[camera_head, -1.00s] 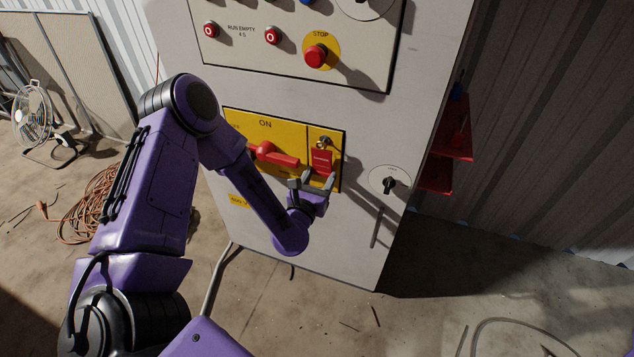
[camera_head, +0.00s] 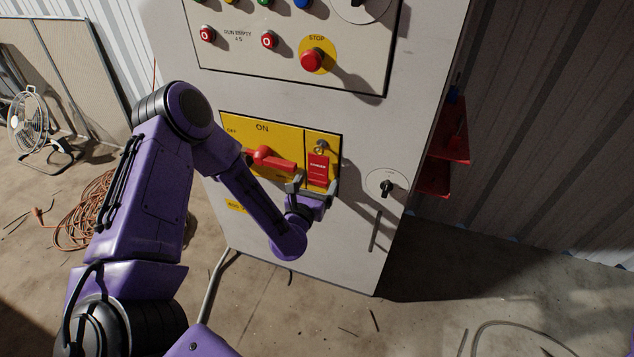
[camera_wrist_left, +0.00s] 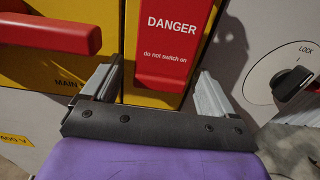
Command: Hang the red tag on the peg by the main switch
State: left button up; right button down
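The red tag (camera_head: 318,171), marked DANGER, is upright against the yellow switch panel, just below the small metal peg (camera_head: 321,147). In the left wrist view the tag (camera_wrist_left: 171,45) reads "do not switch on". The join between tag and peg is too small to make out. The main switch's red handle (camera_head: 270,160) lies level to the left of the tag. My left gripper (camera_head: 314,184) is open at the tag's lower end. In the left wrist view its fingers (camera_wrist_left: 158,76) stand on either side of the tag, with gaps. My right gripper is out of view.
The grey cabinet (camera_head: 350,235) has a lock knob (camera_head: 387,188) to the right of the yellow panel (camera_head: 286,126) and a red stop button (camera_head: 311,61) above. A fan (camera_head: 28,120) and coiled orange cable (camera_head: 85,215) are on the floor at left.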

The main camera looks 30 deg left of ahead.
pick_arm(q)
jog(key=b+v, duration=0.2)
jog(key=v, duration=0.7)
jog(key=s+d+f+m+g+h+p, duration=0.1)
jog(key=s+f+m+g, duration=0.3)
jog(key=m, duration=0.7)
jog(key=s+d+f+m+g+h+p, duration=0.1)
jog(key=s+f+m+g+h, duration=0.15)
jog(key=f+m, duration=0.55)
jog(key=s+a+f+m+g+y+p, duration=0.1)
jog(key=s+m+g, duration=0.3)
jog(key=s, duration=0.5)
jog(key=s+f+m+g+y+p, duration=0.1)
jog(key=s+f+m+g+p, duration=0.2)
jog(key=s+m, duration=0.6)
jog(key=shift+a+g+p, duration=0.35)
jog(key=shift+p, duration=0.05)
jog(key=shift+y, duration=0.25)
